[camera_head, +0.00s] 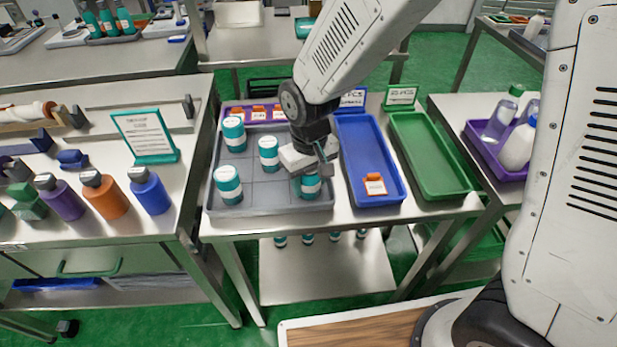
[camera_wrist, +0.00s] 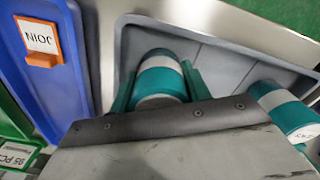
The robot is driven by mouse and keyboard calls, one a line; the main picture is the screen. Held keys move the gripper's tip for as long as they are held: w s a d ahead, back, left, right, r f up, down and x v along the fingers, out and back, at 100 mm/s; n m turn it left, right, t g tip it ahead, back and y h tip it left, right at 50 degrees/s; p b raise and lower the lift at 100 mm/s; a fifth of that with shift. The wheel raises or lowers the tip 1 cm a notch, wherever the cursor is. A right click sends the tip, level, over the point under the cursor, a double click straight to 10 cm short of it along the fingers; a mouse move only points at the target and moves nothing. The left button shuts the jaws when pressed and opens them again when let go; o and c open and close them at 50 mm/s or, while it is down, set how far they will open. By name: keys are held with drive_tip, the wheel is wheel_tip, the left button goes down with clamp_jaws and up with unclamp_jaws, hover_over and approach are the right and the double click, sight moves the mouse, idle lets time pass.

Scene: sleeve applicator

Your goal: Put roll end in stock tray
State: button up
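Several teal rolls with white bands stand upright in the grey tray (camera_head: 275,207): one at back left (camera_head: 234,133), one in the middle (camera_head: 269,153), one at front left (camera_head: 228,184). Another roll (camera_head: 311,187) stands in the front right part, under my gripper (camera_head: 312,170). In the wrist view this roll (camera_wrist: 160,80) lies between my gripper's two teal fingers (camera_wrist: 160,92). I cannot tell whether the fingers press on it. A second roll (camera_wrist: 287,110) shows at the right there. No legible label tells me which tray is the stock tray.
Right of the grey tray are a blue tray (camera_head: 360,150) with an orange-held card (camera_head: 374,184) and an empty green tray (camera_head: 428,150). A purple tray (camera_head: 232,111) with orange card holders lies behind. Coloured bottles (camera_head: 105,195) stand on the left table.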

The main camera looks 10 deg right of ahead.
drive_tip(key=shift+o, duration=0.7)
drive_tip(key=shift+r, duration=0.1)
wheel_tip(320, 180, up, 12)
drive_tip(key=shift+r, duration=0.1)
drive_tip(key=s+d+r+m, duration=0.1)
drive_tip(key=s+d+r, duration=0.3)
drive_tip(key=d, duration=0.2)
drive_tip(key=s+d+r+m, duration=0.2)
drive_tip(key=s+d+r, duration=0.15)
drive_tip(key=d, duration=0.35)
drive_tip(key=s+d+m, duration=0.1)
drive_tip(key=s+d, duration=0.2)
drive_tip(key=s, duration=0.2)
drive_tip(key=s+d+r+m+t, duration=0.1)
drive_tip(key=s+d, duration=0.2)
drive_tip(key=s, duration=0.3)
drive_tip(key=shift+s+d, duration=0.15)
drive_tip(key=shift+d, duration=0.25)
